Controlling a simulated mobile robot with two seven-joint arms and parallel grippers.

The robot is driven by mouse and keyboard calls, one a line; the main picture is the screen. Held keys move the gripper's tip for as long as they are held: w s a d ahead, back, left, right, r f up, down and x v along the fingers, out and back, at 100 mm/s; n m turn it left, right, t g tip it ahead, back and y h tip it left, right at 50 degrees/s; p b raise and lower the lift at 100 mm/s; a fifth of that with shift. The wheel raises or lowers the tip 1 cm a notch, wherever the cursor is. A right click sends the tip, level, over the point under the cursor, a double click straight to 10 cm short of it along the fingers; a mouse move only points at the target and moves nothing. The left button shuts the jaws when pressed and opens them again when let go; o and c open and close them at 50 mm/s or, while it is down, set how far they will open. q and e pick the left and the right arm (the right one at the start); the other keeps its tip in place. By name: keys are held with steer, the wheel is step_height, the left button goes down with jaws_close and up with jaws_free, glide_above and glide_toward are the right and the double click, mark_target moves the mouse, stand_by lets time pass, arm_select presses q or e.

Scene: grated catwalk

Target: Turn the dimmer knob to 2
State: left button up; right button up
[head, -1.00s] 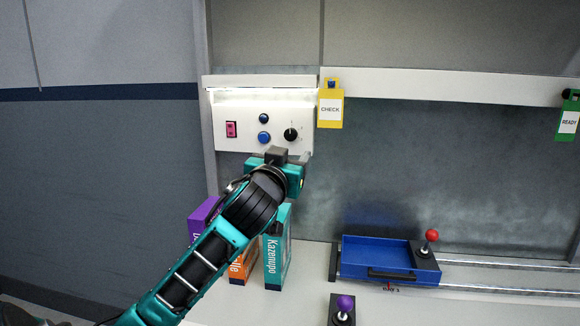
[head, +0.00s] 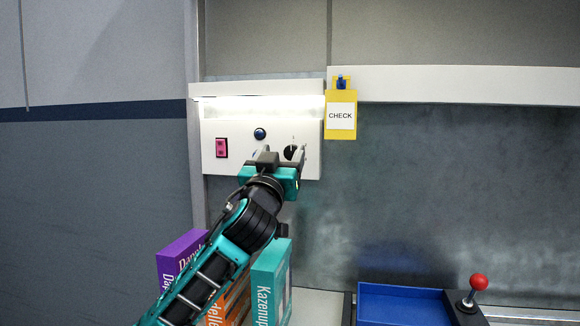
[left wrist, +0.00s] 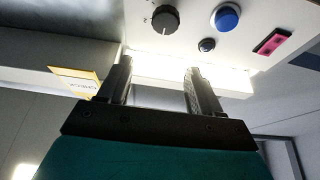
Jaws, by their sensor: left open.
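The black dimmer knob (head: 291,152) is on the right of a white wall panel (head: 218,170). My left gripper (head: 281,152) is open and empty in front of the panel. In the head view its fingers overlap the knob's area. In the left wrist view the knob lies beyond the fingertips (left wrist: 157,62), nearer the left finger, apart from both. My right gripper is not in view.
The panel also has a pink-red switch (head: 222,148), a small blue button (head: 260,133) and a larger blue button (left wrist: 228,17). A yellow CHECK tag (head: 341,116) hangs to the right. Upright boxes (head: 268,285) stand below, near a blue tray (head: 400,303) and red-knobbed lever (head: 479,283).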

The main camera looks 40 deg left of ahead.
mark_target(291, 155)
arm_select(q)
step_height(291, 155, down, 5)
steer(key=b, duration=0.1)
steer(key=p+x, duration=0.1)
steer(key=x, duration=0.6)
steer(key=shift+w+a+r, duration=0.15)
steer(key=shift+w+r, duration=0.15)
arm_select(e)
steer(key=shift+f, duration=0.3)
arm_select(q)
steer(key=c, duration=1)
steer(key=shift+c, duration=0.2)
